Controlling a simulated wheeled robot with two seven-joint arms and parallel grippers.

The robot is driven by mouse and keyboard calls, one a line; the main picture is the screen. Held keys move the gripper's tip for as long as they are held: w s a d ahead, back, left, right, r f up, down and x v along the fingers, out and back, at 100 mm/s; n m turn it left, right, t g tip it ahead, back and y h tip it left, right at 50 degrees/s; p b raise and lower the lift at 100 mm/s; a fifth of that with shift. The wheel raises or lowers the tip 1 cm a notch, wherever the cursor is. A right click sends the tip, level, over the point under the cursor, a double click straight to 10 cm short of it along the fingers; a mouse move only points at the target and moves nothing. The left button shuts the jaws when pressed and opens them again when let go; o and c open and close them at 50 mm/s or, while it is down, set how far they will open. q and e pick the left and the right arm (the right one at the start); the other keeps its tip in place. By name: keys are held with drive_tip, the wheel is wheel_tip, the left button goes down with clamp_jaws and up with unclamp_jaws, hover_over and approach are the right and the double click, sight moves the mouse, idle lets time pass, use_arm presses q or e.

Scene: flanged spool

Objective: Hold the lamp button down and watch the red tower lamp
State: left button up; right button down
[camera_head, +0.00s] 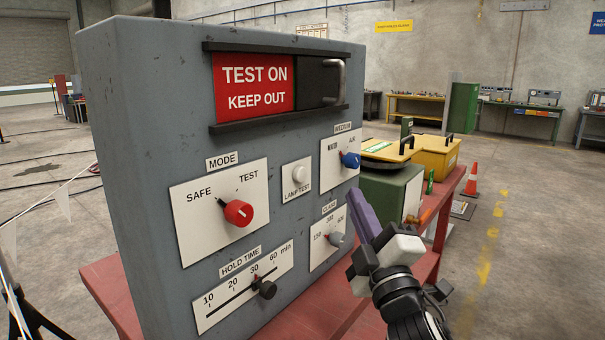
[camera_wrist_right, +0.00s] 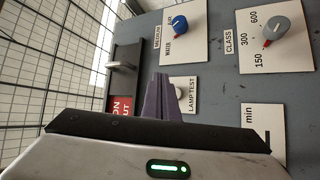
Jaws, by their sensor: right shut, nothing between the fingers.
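The lamp button (camera_head: 298,174) is a white round button on the small LAMP TEST plate (camera_head: 296,191), in the middle of the grey panel's front. My right gripper (camera_head: 354,198) has purple fingers, shut and empty, raised in front of the panel to the right of the button and apart from it in the head view. In the right wrist view, the closed fingers (camera_wrist_right: 161,80) partly cover the LAMP TEST plate (camera_wrist_right: 190,104). Whether they touch anything there is hard to tell. No red tower lamp shows in either view. My left gripper is not in view.
The panel (camera_head: 140,130) stands on a red table (camera_head: 105,285). Near the button are a red MODE knob (camera_head: 238,213), a blue MEDIUM knob (camera_head: 350,160), a grey CLASS knob (camera_head: 336,239) and the HOLD TIME slider (camera_head: 266,289). A sliding TEST ON sign (camera_head: 254,84) sits above.

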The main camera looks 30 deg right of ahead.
sight(300, 175)
drive_tip(key=shift+s+r+t, duration=0.1)
drive_tip(key=shift+r+t, duration=0.2)
drive_tip(key=shift+r, duration=0.5)
drive_tip(key=w+a+b, duration=0.2)
drive_tip(key=w+a, duration=0.1)
drive_tip(key=w, duration=0.5)
drive_tip(key=shift+a, duration=0.15)
drive_tip(key=shift+w, duration=0.1)
idle(0.7)
idle(0.9)
drive_tip(key=shift+w+a, duration=0.15)
drive_tip(key=shift+w, duration=0.25)
